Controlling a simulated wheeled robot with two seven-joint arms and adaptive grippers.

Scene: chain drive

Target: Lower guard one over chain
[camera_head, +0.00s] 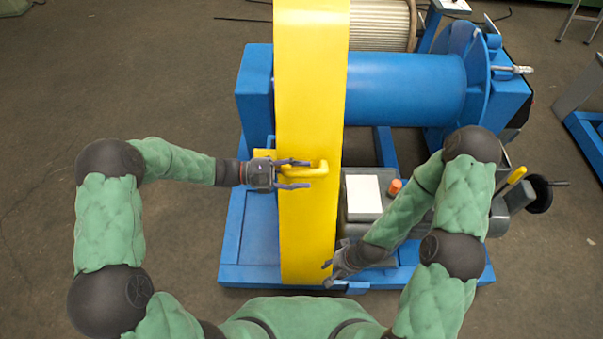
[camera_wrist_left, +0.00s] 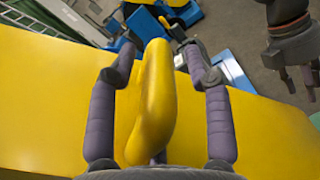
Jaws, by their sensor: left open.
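The guard is a long yellow cover (camera_head: 309,95) that runs from the top of the head view down to the blue frame's front. It looks lowered; the chain does not show. A yellow handle (camera_head: 320,169) stands on its face. My left gripper (camera_head: 308,174) is open at the handle, one finger on each side. In the left wrist view, the handle (camera_wrist_left: 153,100) lies between the two spread fingers (camera_wrist_left: 160,95), with a gap on the right. My right gripper (camera_head: 328,274) is by the guard's lower right edge, its fingertips apart and empty.
A blue drum (camera_head: 405,88) with a flange stands right of the guard. A grey housing with a white plate (camera_head: 364,194) and an orange knob (camera_head: 395,186) sits below it, close to my right arm. The blue base frame (camera_head: 249,235) surrounds the guard. The floor at left is clear.

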